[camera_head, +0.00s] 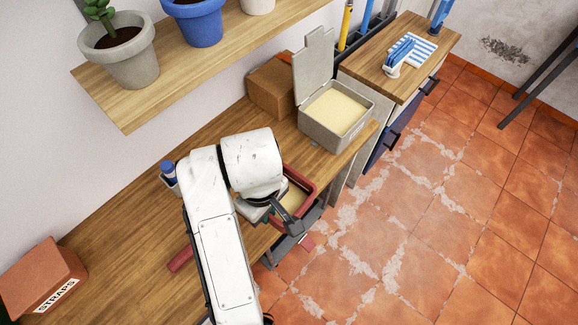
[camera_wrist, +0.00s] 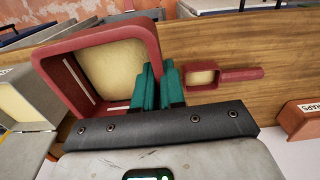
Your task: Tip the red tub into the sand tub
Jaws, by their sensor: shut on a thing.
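The red tub (camera_head: 311,188) is at the front edge of the workbench, partly hidden behind my arm in the head view. It holds a pale yellow fill, and in the wrist view the red tub (camera_wrist: 97,62) shows its open top. My gripper (camera_wrist: 158,88) has its teal fingers shut on the tub's near wall. Whether the tub is lifted clear is hard to tell. A grey tub (camera_head: 322,133) with its lid raised stands further right on the bench, apart from the red tub. It holds pale sand-coloured stuff and shows at the left of the wrist view (camera_wrist: 10,135).
A small red scoop-like dish with a handle (camera_wrist: 240,74) lies on the bench. A cardboard box (camera_head: 271,88) stands behind the grey tub. A blue-capped bottle (camera_head: 168,171) and a STRAPS box (camera_head: 42,277) are on the left. A shelf with pots (camera_head: 127,62) hangs above.

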